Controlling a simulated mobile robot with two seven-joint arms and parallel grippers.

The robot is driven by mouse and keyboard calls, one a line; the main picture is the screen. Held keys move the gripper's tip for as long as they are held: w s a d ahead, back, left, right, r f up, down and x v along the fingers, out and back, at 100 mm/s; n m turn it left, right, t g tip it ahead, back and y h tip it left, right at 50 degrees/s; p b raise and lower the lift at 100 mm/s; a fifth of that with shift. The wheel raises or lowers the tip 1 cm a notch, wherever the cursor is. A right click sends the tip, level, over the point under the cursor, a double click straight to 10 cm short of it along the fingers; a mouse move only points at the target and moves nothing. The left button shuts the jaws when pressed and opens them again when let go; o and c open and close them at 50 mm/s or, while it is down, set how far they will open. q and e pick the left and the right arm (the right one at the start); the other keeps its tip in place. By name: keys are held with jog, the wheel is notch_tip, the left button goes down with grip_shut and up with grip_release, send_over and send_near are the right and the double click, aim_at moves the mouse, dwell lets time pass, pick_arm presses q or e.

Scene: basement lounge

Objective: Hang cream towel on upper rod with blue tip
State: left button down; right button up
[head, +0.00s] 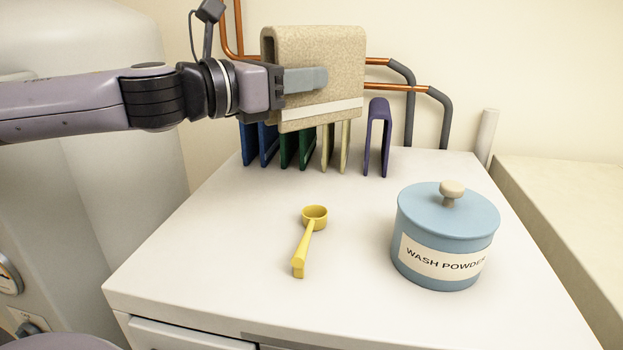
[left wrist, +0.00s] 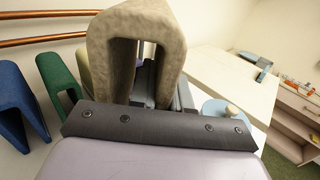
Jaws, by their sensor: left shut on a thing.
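The cream towel (head: 318,48) is a speckled, folded inverted U with a pale band near its lower edge. It hangs upright in my left gripper (head: 312,78), which is shut on one of its layers. In the left wrist view the towel (left wrist: 135,30) has an open slot between its layers, with no rod visible in it. Behind it, the upper copper rod (head: 376,62) runs into a dark grey bend; a lower rod (head: 408,87) is beside it. The towel hides part of both rods. I cannot make out a blue tip. My right gripper is not in view.
Blue (head: 268,146), green (head: 305,150), cream (head: 345,148) and purple (head: 377,135) folded cloths stand below the rods. A yellow scoop (head: 308,238) and a blue wash powder jar (head: 447,230) stand on the white top (head: 215,255). Its front left is clear.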

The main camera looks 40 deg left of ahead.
aim_at(303, 100)
pick_arm(q)
notch_tip(303, 100, down, 3)
jog(key=shift+f, duration=0.1)
jog(key=shift+f+b, duration=3.6)
jog(key=shift+f, duration=2.35)
jog(key=shift+f, duration=0.25)
jog(key=c, duration=1.1)
grip_release()
jog(key=shift+r, duration=0.1)
jog(key=shift+r, duration=0.1)
